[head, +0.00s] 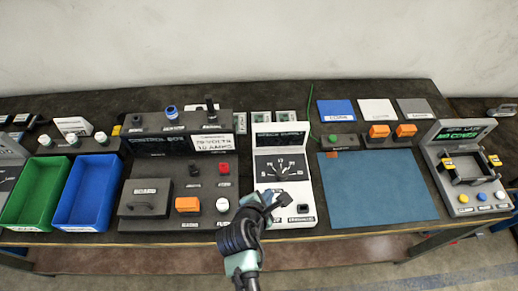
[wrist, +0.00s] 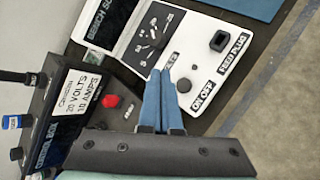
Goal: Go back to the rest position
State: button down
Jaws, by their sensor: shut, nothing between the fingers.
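My gripper (head: 280,198) is in front of the white bench power supply (head: 292,135), over its lower panel, in the head view. In the wrist view my gripper (wrist: 167,76) shows two blue fingers closed together with nothing between them. Its tips are near the dial and the lower controls of the power supply (wrist: 205,40). Whether the tips touch the panel cannot be told. My arm comes up from the bottom centre of the head view and hides part of the supply's lower left edge.
The dark control box (head: 150,150), with a red button (head: 224,168), stands to the left. Blue (head: 85,195) and green (head: 35,195) bins lie further left. A flat blue mat (head: 375,187) lies to the right, then a grey device (head: 466,175). The bench's front edge is below.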

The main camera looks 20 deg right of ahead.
jog(key=w+a+r+m+t+b, duration=0.1)
jog(key=w+r+m+t, duration=0.3)
jog(key=r, duration=0.5)
jog(key=w+a+r+m+t+b, duration=0.1)
jog(key=w+r, duration=0.5)
jog(key=r, duration=0.2)
jog(key=w+a+r+m+t+y+b, duration=0.1)
jog(key=a+r+m+t, duration=0.15)
jog(key=r, duration=0.65)
jog(key=w+a+r+m+t+y, duration=0.1)
jog(key=a+r+m+t, duration=0.15)
jog(key=r, duration=0.75)
jog(key=s+a+r+m+t+y, duration=0.1)
jog(key=s+a+r+m+t, duration=0.1)
jog(key=s+r, duration=0.3)
jog(key=s+a+r+m+t+y+b, duration=0.1)
jog(key=s+r+m+t, duration=0.3)
jog(key=r, duration=0.9)
jog(key=s+a+r+m+t+y+b, duration=0.1)
jog(key=s+a+r+m+t+y, duration=0.1)
jog(key=s+r, duration=0.5)
notch_tip(320, 180, up, 3)
jog(key=shift+s+a+f+m+t, duration=0.25)
jog(key=shift+a+m+t, duration=0.3)
jog(key=shift+t, duration=0.65)
